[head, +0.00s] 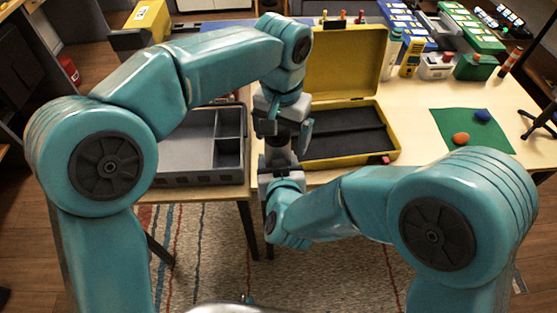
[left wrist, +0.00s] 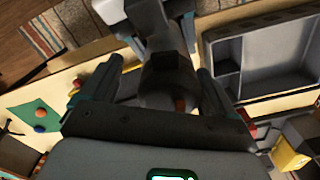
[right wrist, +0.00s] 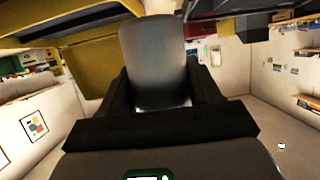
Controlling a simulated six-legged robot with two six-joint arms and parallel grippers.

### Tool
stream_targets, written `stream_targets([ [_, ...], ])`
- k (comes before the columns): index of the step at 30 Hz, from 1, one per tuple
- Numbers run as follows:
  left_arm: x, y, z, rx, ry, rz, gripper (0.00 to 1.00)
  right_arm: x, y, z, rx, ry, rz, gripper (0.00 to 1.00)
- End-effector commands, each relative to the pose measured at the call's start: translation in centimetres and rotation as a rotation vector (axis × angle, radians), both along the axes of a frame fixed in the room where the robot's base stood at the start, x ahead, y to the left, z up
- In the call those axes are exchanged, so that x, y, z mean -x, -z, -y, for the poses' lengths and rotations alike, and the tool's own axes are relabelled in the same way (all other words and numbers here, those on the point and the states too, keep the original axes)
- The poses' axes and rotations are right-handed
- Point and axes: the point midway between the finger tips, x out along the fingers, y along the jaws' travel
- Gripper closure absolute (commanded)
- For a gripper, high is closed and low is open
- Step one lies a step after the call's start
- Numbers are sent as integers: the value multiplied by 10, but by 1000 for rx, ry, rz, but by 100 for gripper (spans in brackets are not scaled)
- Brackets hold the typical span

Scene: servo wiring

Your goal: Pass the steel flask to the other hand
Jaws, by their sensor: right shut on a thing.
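The steel flask (head: 281,152) is a grey cylinder between my two grippers, in front of the table's near edge. My right gripper (head: 281,172) is shut on its lower part; in the right wrist view the flask (right wrist: 157,62) stands between the fingers. My left gripper (head: 284,130) is above, with its fingers spread on either side of the flask's upper end. In the left wrist view the flask (left wrist: 168,82) lies between the open fingers, with a gap at the left finger. The flask's top is partly hidden by my left gripper.
A grey compartment tray (head: 200,178) is at the table's left. An open yellow case (head: 345,62) with a dark lining stands right behind the grippers. A green mat (head: 455,120) holds an orange and a blue object. Bottles and boxes line the back right.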

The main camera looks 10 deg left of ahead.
Motion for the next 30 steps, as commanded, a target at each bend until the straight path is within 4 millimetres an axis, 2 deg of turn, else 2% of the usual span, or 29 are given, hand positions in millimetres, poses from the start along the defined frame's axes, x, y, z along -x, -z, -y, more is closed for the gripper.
stream_targets([
  [7, 0, 0, -1, -3, 0, -2, 12, -1, -1, 1, -1, 4, 2, 85],
  [10, 0, -7, -1, -2, -1, -1, 12, -1, -1, 1, -2, 5, 2, 85],
  [14, 0, -30, -1, -1, 1, 2, 12, -1, -1, 1, -2, 5, 2, 85],
  [22, 0, -91, 0, 0, 0, 2, 12, -1, -1, 1, -2, 6, 1, 85],
  [27, 0, -112, -1, -1, -1, 0, 12, -1, -1, 1, -2, 6, 1, 85],
  [30, 0, -117, -1, -1, -1, -1, 12, -1, -1, 1, -2, 6, 1, 85],
])
